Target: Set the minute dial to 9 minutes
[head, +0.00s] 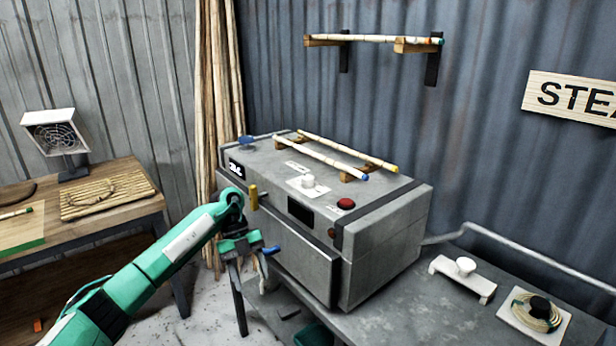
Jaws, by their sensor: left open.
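A white knob (308,181) on a white plate sits on top of the grey steam box (390,212); it looks like the minute dial, but its markings are too small to read. A dark display panel (300,211) is on the box's front edge below it, with no readable digits. My left gripper (250,280) is open and empty, pointing down in front of the box's front face, lower and to the left of the knob and apart from it. My right gripper is not in view.
A red button (345,203) is right of the knob. Two canes (335,158) lie on rests behind it. A yellow handle (253,196) and a blue-tipped lever (271,250) are near my left gripper. A white fixture (462,277) stands on the bench at right.

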